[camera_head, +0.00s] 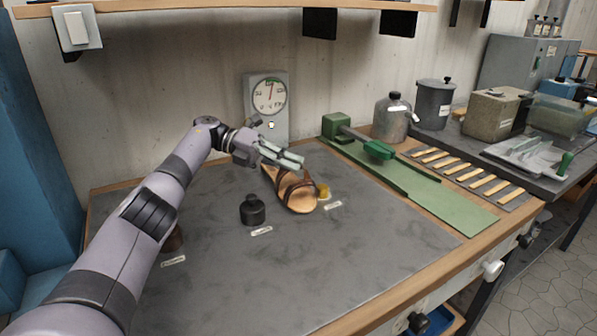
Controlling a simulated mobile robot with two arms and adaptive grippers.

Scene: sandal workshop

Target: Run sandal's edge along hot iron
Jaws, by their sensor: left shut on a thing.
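A tan sandal (300,199) with brown straps is near the middle of the grey bench mat (330,255), its toe toward me. My left gripper (293,161) reaches in from the left and is shut on the sandal near its far, strapped end. The fingers cover part of that end, and I cannot tell whether the sole touches the mat. A grey box with a round dial (269,96) stands at the wall behind. I cannot clearly make out which thing is the hot iron. My right gripper is not in view.
A dark lidded jar (252,211) and a small yellow piece (323,190) stand beside the sandal. A metal can (391,120) stands behind. The front of the mat is clear.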

